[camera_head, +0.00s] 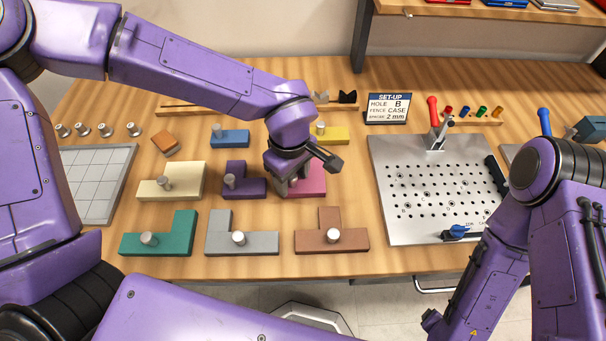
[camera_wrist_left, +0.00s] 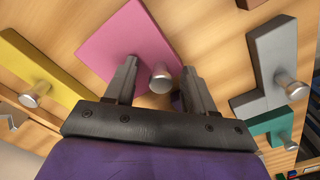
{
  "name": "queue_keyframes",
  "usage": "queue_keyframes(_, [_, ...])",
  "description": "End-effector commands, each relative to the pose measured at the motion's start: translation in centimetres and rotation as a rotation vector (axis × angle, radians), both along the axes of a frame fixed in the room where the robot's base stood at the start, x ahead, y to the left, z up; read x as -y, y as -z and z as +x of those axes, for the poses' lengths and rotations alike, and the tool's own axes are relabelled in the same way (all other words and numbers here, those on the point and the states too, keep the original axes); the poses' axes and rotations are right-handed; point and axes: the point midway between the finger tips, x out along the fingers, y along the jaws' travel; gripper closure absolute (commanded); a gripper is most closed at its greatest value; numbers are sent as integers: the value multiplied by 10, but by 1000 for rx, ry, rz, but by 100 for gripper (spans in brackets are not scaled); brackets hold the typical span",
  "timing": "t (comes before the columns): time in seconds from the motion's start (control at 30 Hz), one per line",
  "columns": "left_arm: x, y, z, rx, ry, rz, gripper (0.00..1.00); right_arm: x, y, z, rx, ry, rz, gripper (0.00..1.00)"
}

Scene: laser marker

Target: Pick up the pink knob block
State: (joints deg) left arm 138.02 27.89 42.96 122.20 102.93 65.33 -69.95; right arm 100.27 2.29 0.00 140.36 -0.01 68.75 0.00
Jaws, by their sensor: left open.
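The pink knob block (camera_head: 313,181) lies on the wooden table, partly hidden under my left gripper in the head view. It fills the upper middle of the left wrist view (camera_wrist_left: 122,42), with its round metal knob (camera_wrist_left: 161,79) standing up near the fingers. My left gripper (camera_head: 290,187) points down over the block. In the left wrist view its two fingers (camera_wrist_left: 160,82) are apart, one on each side of the knob, with no contact visible. My right forearm shows at the right of the head view, but its gripper is out of sight.
Close around are a purple block (camera_head: 236,187), a brown block (camera_head: 318,240), a grey block (camera_head: 225,240) and a yellow block (camera_head: 333,135). Cream, teal and blue blocks lie further left. A perforated metal plate (camera_head: 420,215) and a set-up sign (camera_head: 389,108) stand to the right.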

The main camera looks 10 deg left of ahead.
Motion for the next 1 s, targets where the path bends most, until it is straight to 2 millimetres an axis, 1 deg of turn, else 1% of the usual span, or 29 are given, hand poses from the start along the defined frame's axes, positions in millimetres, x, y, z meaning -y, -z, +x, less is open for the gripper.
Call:
queue_keyframes(0.17, [0,0,0,1,0,0,46,0,0,0,0,0,0,27])
queue_keyframes(0.27, [0,0,0,1,0,0,75,0,0,0,0,0,0,27])
queue_keyframes(0.3, [0,0,0,1,1,0,88,0,0,0,0,0,0,27])
queue_keyframes(0.33, [0,0,0,1,1,0,98,0,0,0,0,0,0,27])
queue_keyframes(0.37, [0,0,0,1,1,0,100,0,0,0,0,0,0,27])
queue_keyframes(0.63, [0,-1,1,1,0,0,100,0,0,0,0,0,0,27])
queue_keyframes(0.73, [1,-6,1,3,0,-1,100,0,-1,0,0,0,0,27])
queue_keyframes(0.83, [0,-19,1,4,-2,-2,100,0,-2,0,0,0,0,27])
queue_keyframes(0.9, [1,-34,1,5,-1,-4,100,0,-3,0,0,0,0,27])
queue_keyframes(0.97, [1,-45,-10,5,1,-5,100,0,-1,0,0,0,0,27])
queue_keyframes(1.0, [1,-55,-19,7,2,-5,100,0,0,0,0,0,0,27])
